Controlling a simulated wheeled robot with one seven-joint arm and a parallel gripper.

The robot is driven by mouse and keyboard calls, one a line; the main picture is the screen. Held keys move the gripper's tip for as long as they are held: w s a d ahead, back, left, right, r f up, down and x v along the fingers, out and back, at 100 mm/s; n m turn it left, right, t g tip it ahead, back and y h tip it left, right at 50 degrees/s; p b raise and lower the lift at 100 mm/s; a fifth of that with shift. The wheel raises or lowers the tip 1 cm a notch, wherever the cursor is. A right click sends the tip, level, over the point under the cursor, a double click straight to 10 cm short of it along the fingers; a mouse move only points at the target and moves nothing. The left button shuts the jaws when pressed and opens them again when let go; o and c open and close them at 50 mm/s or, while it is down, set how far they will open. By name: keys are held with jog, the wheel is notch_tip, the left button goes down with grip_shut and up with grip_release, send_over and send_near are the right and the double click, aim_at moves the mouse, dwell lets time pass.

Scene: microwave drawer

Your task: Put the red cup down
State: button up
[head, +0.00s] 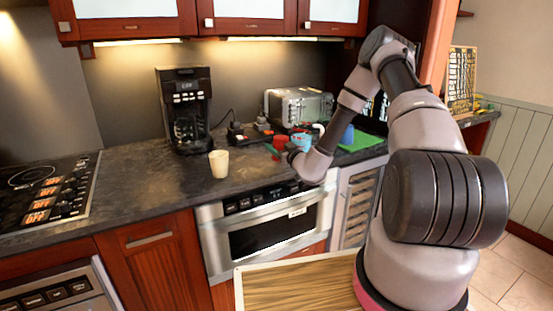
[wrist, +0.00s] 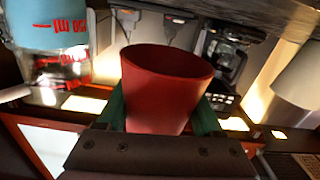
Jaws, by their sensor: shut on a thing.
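The red cup (wrist: 165,90) fills the middle of the wrist view, between the green fingers of my gripper (wrist: 160,113). My gripper is shut on it. In the head view the red cup (head: 280,142) shows small, over the counter in front of the toaster, partly hidden by my gripper (head: 272,150). I cannot tell whether the cup's base touches the counter (head: 135,185).
A light blue cup (head: 301,142) stands close to the right of the red cup. A cream cup (head: 219,163) stands to the left, near the coffee maker (head: 186,108). A toaster (head: 297,106) is behind. A green mat (head: 360,141) lies at right. The counter's left-middle is clear.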

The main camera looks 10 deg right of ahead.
jog(key=shift+d+f, duration=0.1)
jog(key=shift+f, duration=1.95)
jog(key=o, duration=1.4)
jog(key=shift+f, duration=0.15)
